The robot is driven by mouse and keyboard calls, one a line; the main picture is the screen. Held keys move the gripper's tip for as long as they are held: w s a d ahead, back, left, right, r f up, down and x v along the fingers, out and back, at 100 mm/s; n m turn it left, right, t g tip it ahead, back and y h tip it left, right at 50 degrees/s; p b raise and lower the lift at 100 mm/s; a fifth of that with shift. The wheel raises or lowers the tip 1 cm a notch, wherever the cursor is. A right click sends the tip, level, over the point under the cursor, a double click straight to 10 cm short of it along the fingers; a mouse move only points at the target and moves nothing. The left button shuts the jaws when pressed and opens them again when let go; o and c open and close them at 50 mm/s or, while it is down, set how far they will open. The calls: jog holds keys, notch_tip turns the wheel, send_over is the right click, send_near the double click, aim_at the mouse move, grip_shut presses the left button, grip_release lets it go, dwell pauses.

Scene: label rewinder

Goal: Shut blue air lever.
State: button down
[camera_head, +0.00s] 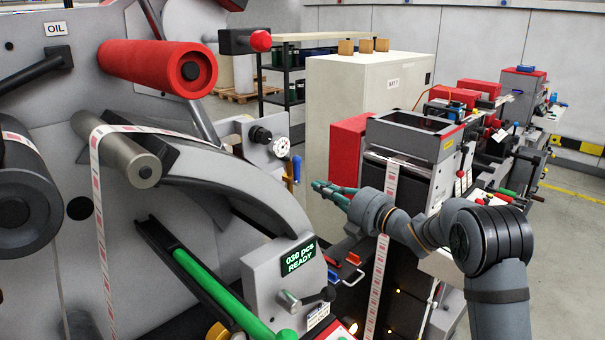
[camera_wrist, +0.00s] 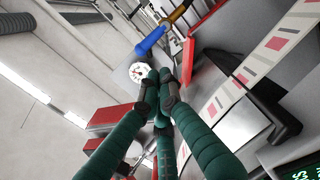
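In the wrist view the blue lever (camera_wrist: 151,41) shows beyond my fingertips, joined to the brass-yellow fitting (camera_wrist: 178,13). My gripper (camera_head: 316,185) has green fingers and points left at the machine, a little right of and below the lever in the head view. In the wrist view the fingertips of my gripper (camera_wrist: 159,76) are together, with nothing seen between them. They appear apart from the lever.
The grey curved guard (camera_head: 235,190) and a display box (camera_head: 298,257) stand left of and below my gripper. A paper label web (camera_head: 377,285) runs down below my arm. A red box (camera_head: 348,155) and a pale cabinet (camera_head: 360,90) stand behind.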

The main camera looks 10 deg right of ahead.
aim_at(295, 175)
jog(key=shift+p+x, duration=3.05)
jog(key=shift+x, duration=1.95)
jog(key=shift+a, duration=0.2)
